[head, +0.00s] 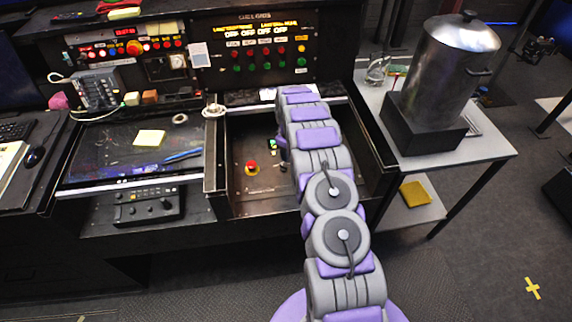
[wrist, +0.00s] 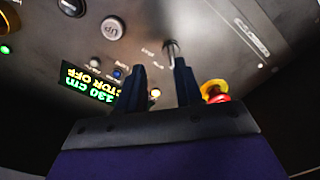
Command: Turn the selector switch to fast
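What looks like the selector switch, a small metal lever (wrist: 170,48), stands on the dark control panel in the wrist view. It is just beyond the tip of my right finger. The small lettering around it is too blurred to read, so its setting cannot be told. My gripper (wrist: 160,65) is open, with a clear gap between its two dark fingers and nothing held. It points at the panel, and whether it touches the lever cannot be told. In the head view my arm hides the lever and most of the gripper.
A red emergency button on a yellow base (wrist: 215,91) sits right of the fingers; it also shows in the head view (head: 251,167). A lit display (wrist: 92,82) and a grey UP button (wrist: 112,28) lie left. The recess walls flank my arm.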

